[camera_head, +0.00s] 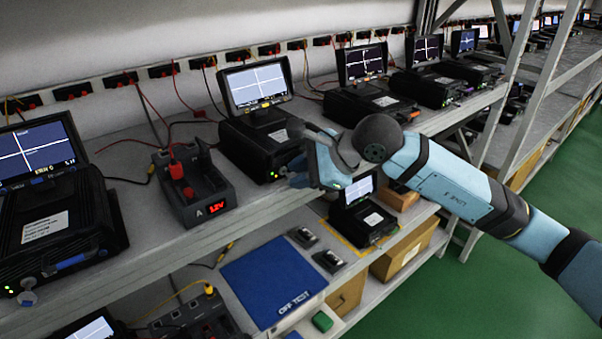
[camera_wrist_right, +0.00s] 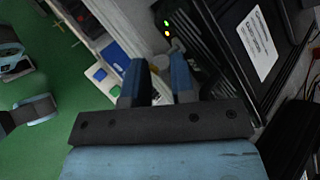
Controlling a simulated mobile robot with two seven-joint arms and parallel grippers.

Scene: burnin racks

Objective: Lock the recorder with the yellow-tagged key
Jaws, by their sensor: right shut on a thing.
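A black recorder (camera_head: 262,140) with a lit screen (camera_head: 256,84) stands on the upper shelf, left of my right arm. My right gripper (camera_head: 298,174) is at its front face, near the green lights. No yellow tag can be made out. My left gripper is not in view.
A charger-like box with a red display (camera_head: 194,190) stands to the left, with another recorder (camera_head: 60,215) beyond. More recorders line the shelf to the right. A blue mat (camera_head: 270,280) lies on the lower shelf. Cables hang behind; green floor (camera_head: 430,305) is open.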

